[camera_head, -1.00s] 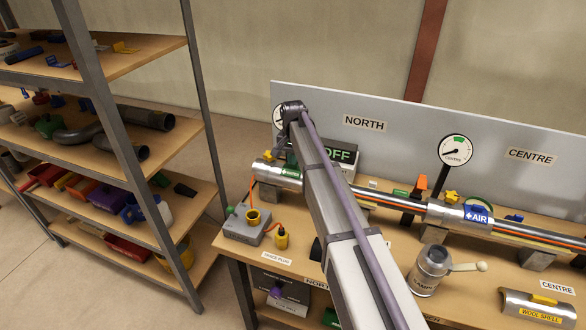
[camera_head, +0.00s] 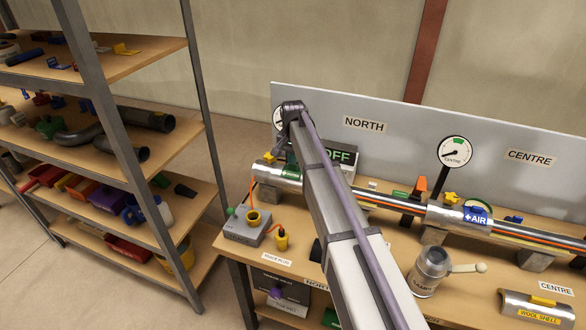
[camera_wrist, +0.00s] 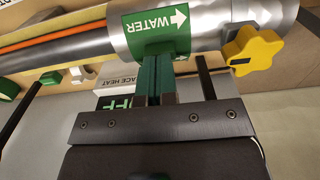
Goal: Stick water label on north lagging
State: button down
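The north lagging is a silver half-shell sleeve around the pipe, in the head view (camera_head: 268,171) under the NORTH sign and across the top of the wrist view (camera_wrist: 213,20). The green water label (camera_wrist: 158,28), with white WATER lettering and a white arrow, lies against the lagging's curved face; a bit of its green shows in the head view (camera_head: 291,172). My gripper (camera_wrist: 154,60) has its narrow fingers close together at the label's edge, seemingly shut on it. The contact itself is partly hidden, and my arm covers much of it in the head view.
A yellow star knob (camera_wrist: 253,47) is right beside the label. The backboard (camera_head: 400,108) with gauges rises behind. The centre lagging with a blue AIR label (camera_head: 477,214) is at right.

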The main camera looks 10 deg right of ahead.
jog(key=shift+r+p, duration=2.7)
jog(key=shift+r, duration=0.45)
notch_tip(320, 180, up, 11)
jog(key=p, duration=1)
jog(key=shift+p, duration=0.4)
jog(key=shift+f, duration=0.1)
